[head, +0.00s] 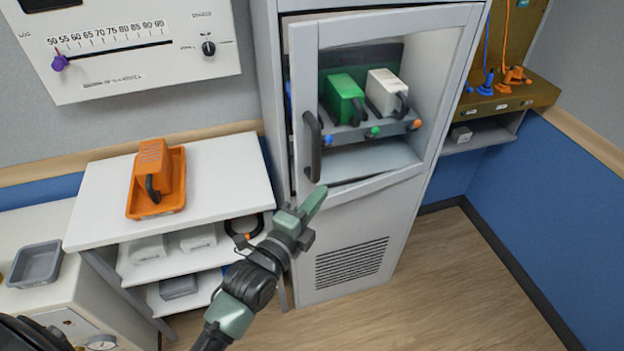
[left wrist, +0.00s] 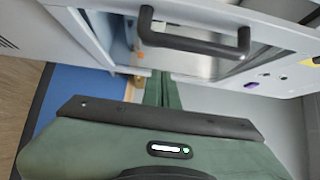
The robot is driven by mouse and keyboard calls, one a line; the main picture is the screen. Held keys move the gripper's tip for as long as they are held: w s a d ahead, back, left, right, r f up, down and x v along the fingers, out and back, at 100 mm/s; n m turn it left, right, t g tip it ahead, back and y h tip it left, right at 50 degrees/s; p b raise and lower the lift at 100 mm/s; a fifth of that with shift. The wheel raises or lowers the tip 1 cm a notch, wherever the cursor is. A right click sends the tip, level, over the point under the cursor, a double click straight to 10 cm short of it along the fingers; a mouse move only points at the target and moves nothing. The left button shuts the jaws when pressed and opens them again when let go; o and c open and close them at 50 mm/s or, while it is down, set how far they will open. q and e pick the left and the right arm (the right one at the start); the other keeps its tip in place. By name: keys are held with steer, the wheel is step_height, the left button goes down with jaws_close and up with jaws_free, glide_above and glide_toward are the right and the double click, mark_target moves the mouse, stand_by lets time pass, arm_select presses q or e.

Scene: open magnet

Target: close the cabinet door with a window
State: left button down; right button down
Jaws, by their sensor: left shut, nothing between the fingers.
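The cabinet door with a window (head: 306,80) stands slightly ajar on the tall grey cabinet (head: 268,90). Its left, handle-side edge is out from the cabinet frame, with a dark gap showing. The black handle (head: 313,146) is on its left side; the handle also shows in the left wrist view (left wrist: 195,42). My left gripper (head: 317,194) is shut and empty, just below the handle near the door's lower left corner. In the left wrist view its closed fingers (left wrist: 161,88) point toward the door; I cannot tell whether they touch it. My right gripper is not in view.
Green (head: 345,98) and white (head: 386,92) devices sit inside behind the window. Left of the cabinet, a white shelf unit (head: 225,170) carries an orange tray (head: 170,205) with an orange device. A wooden shelf (head: 530,92) is at right. The floor (head: 450,280) in front is clear.

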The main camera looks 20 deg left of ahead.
mark_target(296, 162)
arm_select(q)
steer(key=w+a, duration=0.2)
steer(key=w, duration=0.1)
steer(key=shift+a+p, duration=0.1)
steer(key=shift+p, duration=0.3)
steer(key=w+a+b, duration=0.1)
steer(key=w+a, duration=0.2)
steer(key=w+a+b, duration=0.1)
steer(key=w+a, duration=0.2)
steer(key=shift+a+f, duration=0.15)
steer(key=shift+s+a+r, duration=0.1)
steer(key=shift+a+r, duration=0.05)
steer(key=shift+r, duration=0.1)
